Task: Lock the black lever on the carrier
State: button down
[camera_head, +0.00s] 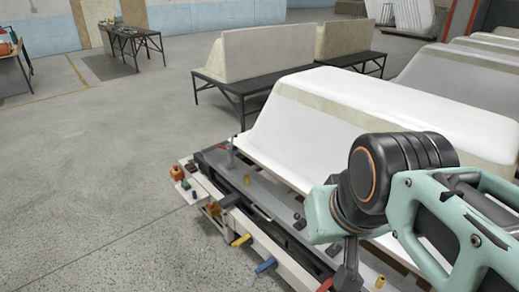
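The carrier (284,257) is a long low frame with a white bathtub shell (300,120) on it, running from the centre to the lower right. A black lever (230,200) sticks out at its front left end, up the row from the yellow lever (241,240). My arm comes in from the right. The dark part of my gripper (346,268) hangs at the bottom, right of the black lever and apart from it. Its fingertips are not clear, and I see nothing held in it.
A blue lever (265,265) and a red lever (325,285) also stick out along the carrier's front side. A small panel with coloured knobs (178,174) is at its left end. Shells on black tables (240,86) stand behind. The floor (110,190) at left is clear.

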aim_at(297, 216)
jog(key=i+j, duration=0.25)
jog(key=i, duration=0.2)
jog(key=i+j, duration=0.25)
jog(key=i, duration=0.15)
jog(key=z, duration=0.05)
